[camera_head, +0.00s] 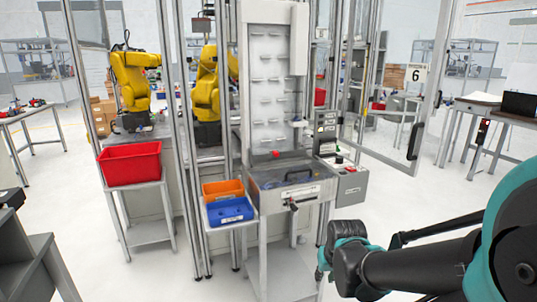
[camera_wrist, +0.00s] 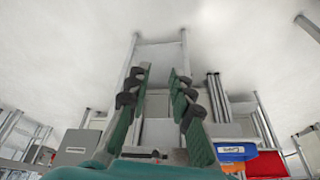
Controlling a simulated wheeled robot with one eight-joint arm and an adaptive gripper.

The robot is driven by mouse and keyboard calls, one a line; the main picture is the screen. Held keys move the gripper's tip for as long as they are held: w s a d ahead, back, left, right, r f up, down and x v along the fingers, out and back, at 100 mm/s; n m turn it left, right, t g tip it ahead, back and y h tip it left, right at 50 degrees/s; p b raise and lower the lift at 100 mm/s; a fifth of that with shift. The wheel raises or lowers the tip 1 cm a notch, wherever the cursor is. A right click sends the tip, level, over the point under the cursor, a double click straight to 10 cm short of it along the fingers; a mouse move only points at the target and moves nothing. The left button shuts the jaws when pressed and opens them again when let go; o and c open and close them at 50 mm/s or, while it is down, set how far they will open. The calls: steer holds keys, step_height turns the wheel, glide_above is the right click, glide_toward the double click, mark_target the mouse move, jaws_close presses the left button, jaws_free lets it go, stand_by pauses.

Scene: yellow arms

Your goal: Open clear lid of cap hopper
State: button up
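The cap hopper (camera_head: 262,196) is a grey metal box on a stand at the foot of the tall white cap feeder. Its clear lid (camera_head: 272,176) appears to lie flat and closed over the top, with a dark handle (camera_head: 299,173) on it. My gripper (camera_head: 322,268) is low in front and to the right of the hopper, apart from it. Its fingertips are partly hidden behind the wrist. In the wrist view my gripper (camera_wrist: 159,75) shows two separated fingers with nothing between them. The lid cannot be made out there.
Orange (camera_head: 223,189) and blue (camera_head: 230,211) bins sit left of the hopper, and a red bin (camera_head: 130,163) stands farther left. A grey control box (camera_head: 345,182) is on its right. Metal posts frame the cell. The floor at right (camera_head: 385,215) is clear.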

steer(key=w+r+m, duration=0.1)
steer(key=w+m, duration=0.1)
steer(key=w, duration=0.1)
steer(key=w+a+r+m+t+y, duration=0.1)
steer(key=w+r+m, duration=0.1)
steer(key=w+m, duration=0.1)
steer(key=w+r+m, duration=0.1)
steer(key=w+m, duration=0.1)
steer(key=w, duration=0.1)
steer(key=shift+a+r+m+t+y, duration=0.25)
steer(key=shift+a+m+t+y, duration=0.05)
steer(key=shift+a+m, duration=0.1)
jaws_close()
steer(key=m+t+y, duration=0.2)
steer(key=m+t, duration=0.3)
steer(key=m, duration=1.9)
glide_toward(299, 177)
steer(key=shift+x, duration=2.45)
